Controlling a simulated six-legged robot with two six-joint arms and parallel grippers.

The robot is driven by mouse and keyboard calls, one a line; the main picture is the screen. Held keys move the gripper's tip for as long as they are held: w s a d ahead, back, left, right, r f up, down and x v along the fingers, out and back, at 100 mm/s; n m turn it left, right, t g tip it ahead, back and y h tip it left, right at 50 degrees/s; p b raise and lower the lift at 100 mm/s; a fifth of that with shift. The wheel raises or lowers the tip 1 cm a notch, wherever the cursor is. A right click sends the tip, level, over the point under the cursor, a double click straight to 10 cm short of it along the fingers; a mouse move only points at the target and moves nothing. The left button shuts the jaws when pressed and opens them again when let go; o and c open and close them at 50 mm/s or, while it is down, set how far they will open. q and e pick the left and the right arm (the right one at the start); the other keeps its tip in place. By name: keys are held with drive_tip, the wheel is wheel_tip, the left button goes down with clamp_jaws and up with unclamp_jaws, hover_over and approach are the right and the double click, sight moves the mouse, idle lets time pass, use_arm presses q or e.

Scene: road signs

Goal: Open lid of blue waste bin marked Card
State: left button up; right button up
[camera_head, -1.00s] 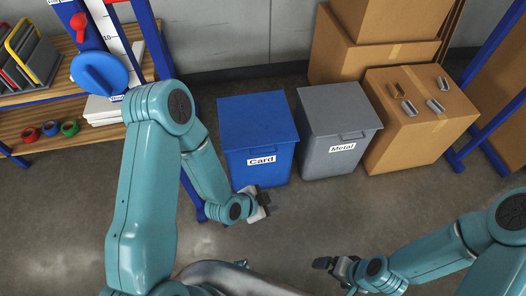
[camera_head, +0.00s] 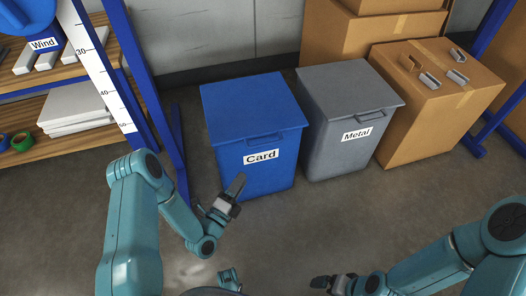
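The blue waste bin (camera_head: 229,164) with the white Card label (camera_head: 261,157) stands on the floor at the middle. Its flat blue lid (camera_head: 250,101) is closed, with a handle (camera_head: 265,139) at the front edge above the label. My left gripper (camera_head: 237,188) is in front of the bin's lower front, below the label. Its dark fingers point up and right; I cannot tell whether they are apart or whether they touch the bin. My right gripper (camera_head: 318,283) is low at the bottom, away from the bins, and its finger gap is not clear.
A grey bin marked Metal (camera_head: 331,149) stands close at the right of the blue bin. Cardboard boxes (camera_head: 421,121) with metal clips on top stand further right. A shelf rack with a blue post (camera_head: 160,100) is at the left.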

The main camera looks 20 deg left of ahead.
sight(264, 144)
use_arm(q)
drive_tip(key=b+x, duration=0.3)
drive_tip(key=x, duration=1.3)
drive_tip(key=shift+r, duration=0.1)
clamp_jaws()
